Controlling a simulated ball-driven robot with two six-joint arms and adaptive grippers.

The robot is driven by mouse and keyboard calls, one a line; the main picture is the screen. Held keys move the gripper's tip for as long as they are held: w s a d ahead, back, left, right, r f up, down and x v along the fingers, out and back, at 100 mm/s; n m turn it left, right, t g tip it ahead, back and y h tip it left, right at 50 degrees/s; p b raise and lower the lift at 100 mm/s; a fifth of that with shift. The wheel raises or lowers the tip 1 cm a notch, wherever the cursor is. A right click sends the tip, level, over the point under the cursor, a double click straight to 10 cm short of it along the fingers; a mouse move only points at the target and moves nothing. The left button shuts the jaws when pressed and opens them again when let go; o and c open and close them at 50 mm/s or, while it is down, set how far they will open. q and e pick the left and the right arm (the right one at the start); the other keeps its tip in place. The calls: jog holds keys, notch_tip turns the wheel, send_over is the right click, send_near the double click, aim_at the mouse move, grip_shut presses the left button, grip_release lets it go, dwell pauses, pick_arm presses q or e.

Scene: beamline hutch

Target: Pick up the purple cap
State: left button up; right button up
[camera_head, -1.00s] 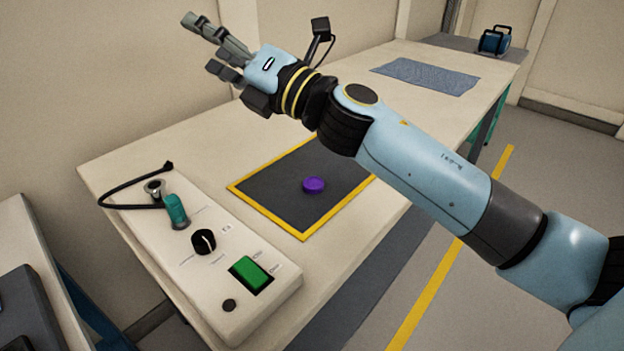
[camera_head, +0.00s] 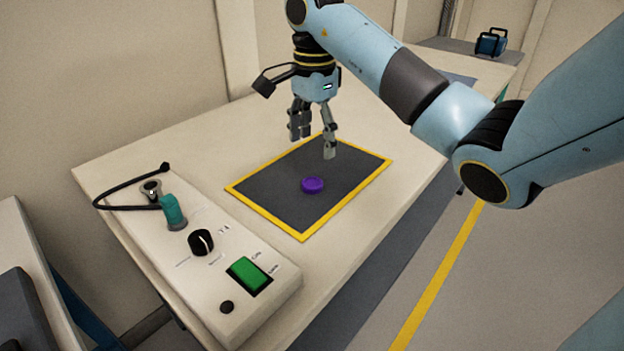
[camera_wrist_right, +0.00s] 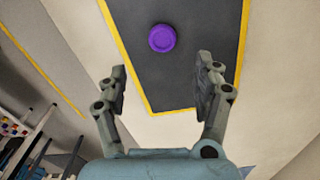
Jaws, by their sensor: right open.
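The purple cap (camera_head: 313,185) is a small round disc lying on the dark grey mat (camera_head: 284,202) with a yellow border. My right gripper (camera_head: 315,148) points down above the far part of the mat, behind the cap in the head view. It is open and empty, apart from the cap. In the right wrist view the cap (camera_wrist_right: 162,38) lies beyond the two spread fingertips of the gripper (camera_wrist_right: 160,78), near the middle of their gap sideways. My left gripper is not in view.
A white control panel (camera_head: 240,300) with a green switch (camera_head: 249,273), a black knob (camera_head: 201,242) and a teal lever (camera_head: 172,211) stands left of the mat. A black cable (camera_head: 128,186) lies at its far end. A blue case (camera_head: 491,42) stands at the back right.

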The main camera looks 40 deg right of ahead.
jog(key=b, duration=0.3)
send_over(314, 181)
notch_tip(314, 181, down, 4)
jog(key=shift+s+a+f, duration=0.1)
jog(key=shift+a+f, duration=0.05)
jog(key=shift+f, duration=0.1)
notch_tip(314, 181, down, 5)
jog(key=shift+p, duration=0.4)
jog(key=shift+c, duration=0.2)
jog(key=c, duration=0.8)
